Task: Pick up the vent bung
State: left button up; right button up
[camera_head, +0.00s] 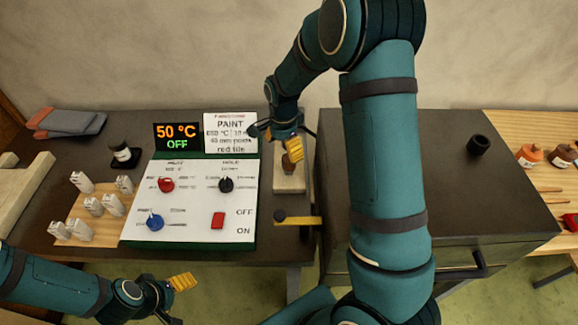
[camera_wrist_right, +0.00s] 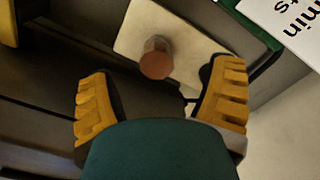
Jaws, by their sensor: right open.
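The vent bung is a small brown cylinder (camera_head: 294,152) standing on a pale block (camera_head: 289,183) right of the control panel. In the right wrist view the bung (camera_wrist_right: 157,62) shows its round reddish-brown top on the pale block (camera_wrist_right: 135,30). My right gripper (camera_head: 283,136) is above the bung, partly covering it in the head view. In the wrist view its yellow fingers (camera_wrist_right: 160,95) are spread wide with nothing between them; the bung is just beyond the gap. My left gripper (camera_head: 178,296) is at the lower left, away from the bung; its far finger is unclear.
The control panel (camera_head: 190,226) with knobs and a 50 °C OFF display (camera_head: 177,137) stands close left. A dark cabinet (camera_head: 462,190) with a black cylinder (camera_head: 478,145) on top is at right.

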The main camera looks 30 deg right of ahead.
aim_at(289, 162)
jog(key=shift+f, duration=0.8)
jog(key=f, duration=0.1)
jog(key=d+f, duration=0.1)
jog(key=f, duration=0.2)
jog(key=shift+s+d+f, duration=0.2)
jog(key=shift+s+f, duration=0.1)
jog(key=shift+f, duration=0.3)
jog(key=shift+a, duration=0.1)
jog(key=c, duration=1.4)
